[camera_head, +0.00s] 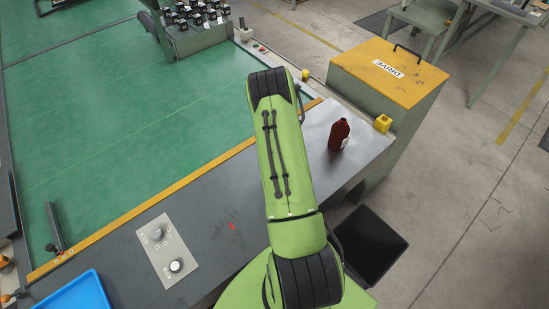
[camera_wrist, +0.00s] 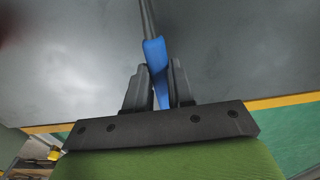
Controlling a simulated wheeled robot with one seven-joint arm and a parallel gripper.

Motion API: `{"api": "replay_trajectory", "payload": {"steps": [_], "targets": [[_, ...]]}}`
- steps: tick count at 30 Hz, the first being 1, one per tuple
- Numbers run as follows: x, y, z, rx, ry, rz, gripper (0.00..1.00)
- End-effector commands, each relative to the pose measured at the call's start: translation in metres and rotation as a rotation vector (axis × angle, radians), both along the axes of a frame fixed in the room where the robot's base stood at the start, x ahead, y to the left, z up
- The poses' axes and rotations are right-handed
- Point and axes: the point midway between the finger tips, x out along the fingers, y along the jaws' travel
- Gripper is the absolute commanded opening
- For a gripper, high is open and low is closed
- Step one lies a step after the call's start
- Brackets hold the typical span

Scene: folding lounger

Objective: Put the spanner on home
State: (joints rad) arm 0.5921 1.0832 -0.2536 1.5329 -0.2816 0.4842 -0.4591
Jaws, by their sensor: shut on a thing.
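The spanner (camera_wrist: 155,55) shows in the wrist view as a blue handle with a thin dark shaft running up to the top edge. My gripper (camera_wrist: 161,70) has its two dark fingers shut on the blue handle. Behind it is a grey surface that fills most of the wrist view. The far end of the spanner is cut off by the frame. In the head view my green arm hides the gripper and the spanner. I cannot tell which place is home. It is not clear whether the spanner touches the surface.
The grey worktop (camera_head: 205,211) carries a dark red bottle (camera_head: 340,134), a plate with two knobs (camera_head: 166,249) and a blue tray (camera_head: 77,292). A yellow strip borders the green bed (camera_head: 125,120). A yellow-topped DRIVE cabinet (camera_head: 387,70) and a black bin (camera_head: 370,245) stand right.

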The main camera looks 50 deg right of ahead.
Motion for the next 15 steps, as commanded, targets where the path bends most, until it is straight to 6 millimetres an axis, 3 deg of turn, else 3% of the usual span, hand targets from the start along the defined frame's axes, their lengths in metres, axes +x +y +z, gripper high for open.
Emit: {"api": "replay_trajectory", "payload": {"steps": [4, 15], "targets": [[-0.001, 0.0, -0.026, 0.001, 0.002, -0.001, 0.0], [0.0, 0.0, -0.032, 0.0, 0.0, 0.0, 0.0]]}}
